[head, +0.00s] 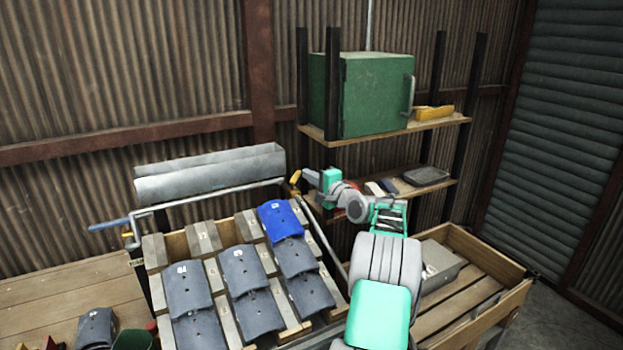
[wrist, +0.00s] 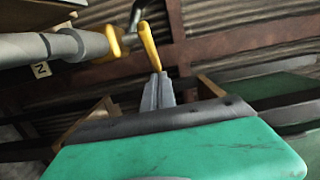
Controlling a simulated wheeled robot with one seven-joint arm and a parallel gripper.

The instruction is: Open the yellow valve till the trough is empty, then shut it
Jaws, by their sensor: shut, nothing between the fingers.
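The grey trough (head: 210,174) lies along the back of the rack in the head view; I cannot see its inside well enough to tell whether it holds liquid. The yellow valve (head: 295,179) is at the trough's right end, on the pipe. In the wrist view, its yellow body (wrist: 115,42) sits on a grey pipe, and its yellow lever (wrist: 149,47) points toward my gripper. My gripper (head: 304,177) is shut and empty. Its fingertips (wrist: 158,76) are at the lever's free end; I cannot tell if they touch it.
A blue-handled lever (head: 108,224) is at the rack's left end. Grey tiles (head: 245,268) and one blue tile (head: 279,218) lie on the sloped rack. Shelves with a green cabinet (head: 375,95) stand behind my arm. A wooden crate (head: 490,262) is at the right.

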